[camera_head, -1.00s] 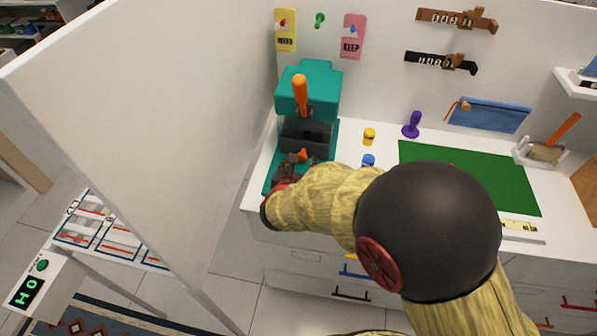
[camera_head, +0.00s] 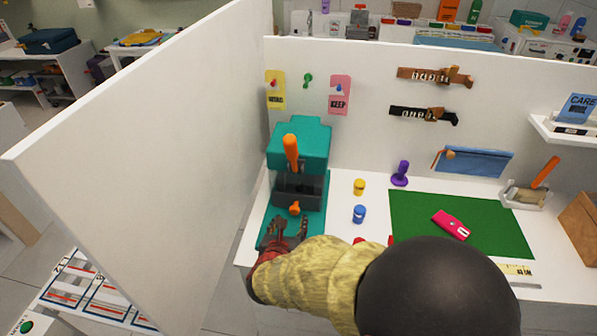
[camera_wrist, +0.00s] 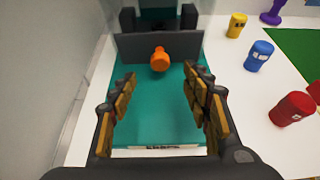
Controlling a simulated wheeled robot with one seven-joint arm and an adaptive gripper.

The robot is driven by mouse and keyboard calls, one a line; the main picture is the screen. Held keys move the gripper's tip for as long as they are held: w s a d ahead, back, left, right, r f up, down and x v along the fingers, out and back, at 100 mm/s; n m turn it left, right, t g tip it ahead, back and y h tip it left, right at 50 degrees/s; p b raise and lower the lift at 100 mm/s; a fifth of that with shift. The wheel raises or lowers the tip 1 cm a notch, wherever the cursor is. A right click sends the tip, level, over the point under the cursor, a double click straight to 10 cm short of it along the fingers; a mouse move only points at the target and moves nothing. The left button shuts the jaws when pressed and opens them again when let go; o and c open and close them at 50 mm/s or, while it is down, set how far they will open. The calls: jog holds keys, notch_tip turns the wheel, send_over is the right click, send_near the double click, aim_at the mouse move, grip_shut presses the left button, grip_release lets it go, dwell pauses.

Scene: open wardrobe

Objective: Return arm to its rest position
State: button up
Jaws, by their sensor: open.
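My gripper (camera_head: 290,230) is at the front of the teal press-like machine (camera_head: 300,145) in the head view. In the wrist view my gripper (camera_wrist: 158,90) has its fingers wide apart over the teal base (camera_wrist: 155,125), with nothing between them. An orange knob (camera_wrist: 160,60) stands beyond the fingertips, in front of a dark grey block; it also shows in the head view (camera_head: 294,208). The machine has an orange lever (camera_head: 291,152) at its top front. My arm covers the front of the worktop in the head view.
A white partition (camera_head: 150,150) rises close on the left. Right of the machine stand a yellow (camera_head: 359,187), a blue (camera_head: 359,214) and a red pot (camera_wrist: 293,108). A green mat (camera_head: 490,215) bears a pink object (camera_head: 451,225). A purple stamp-like thing (camera_head: 400,173) stands behind.

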jog(key=s+d+r+m+g+h, duration=0.1)
jog(key=d+r+m+h, duration=0.1)
jog(key=d+r+m, duration=0.3)
jog(key=d+r+m+g+h, duration=0.1)
jog(key=d+m, duration=0.1)
jog(key=d, duration=0.4)
jog(key=s+d+r+m+g+h, duration=0.1)
jog(key=d+r+m+h, duration=0.1)
jog(key=d+r+m, duration=0.3)
jog(key=s+d+r+m+g, duration=0.2)
jog(key=s+d+m+g, duration=0.1)
jog(key=s+d+m, duration=0.75)
jog(key=s+r+m+y, duration=0.2)
jog(key=s+m+y, duration=0.1)
jog(key=s+m, duration=0.3)
jog(key=s+r+m+g+y, duration=0.1)
jog(key=s+r+m+y, duration=0.1)
jog(key=s+m, duration=0.4)
jog(key=shift+s+a+r+m+y, duration=0.25)
jog(key=shift+s+m+y, duration=0.15)
jog(key=shift+s, duration=0.1)
